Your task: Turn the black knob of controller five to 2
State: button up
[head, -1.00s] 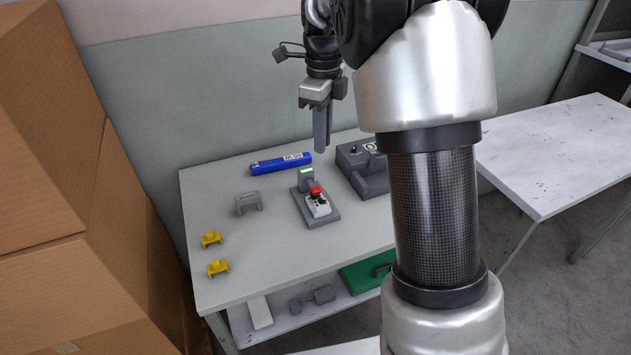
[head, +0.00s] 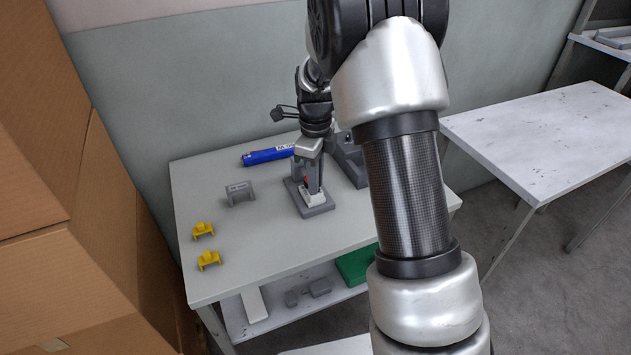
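A small device on a grey base plate (head: 322,211) stands on the table, with a white box (head: 313,198) and a bit of a red button (head: 306,182) showing. My gripper (head: 314,188) points down right over it, its fingers in front of the red button and the upper part. Whether the fingers touch it I cannot tell, nor how far apart they are. A dark grey box (head: 352,165) stands behind to the right, partly hidden by my arm. The black knob is not discernible now, and no controller number is readable.
A blue cylinder (head: 262,157) lies at the back of the table (head: 240,250). A grey bracket (head: 240,193) and two yellow pieces (head: 204,230) are on the left. A lower shelf holds a green item (head: 357,264). Cardboard boxes (head: 90,230) stand at far left; a white table (head: 540,140) is at right.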

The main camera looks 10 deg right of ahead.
grip_shut()
jog(key=shift+n+p, duration=0.3)
jog(key=shift+n, duration=0.4)
jog(key=n+p, duration=0.1)
jog(key=n, duration=0.1)
jog(key=shift+n, duration=0.4)
jog(key=n+p, duration=0.1)
jog(key=n, duration=0.3)
jog(key=shift+n, duration=0.3)
jog(key=n, duration=0.4)
jog(key=shift+p, duration=0.4)
jog(key=n, duration=0.5)
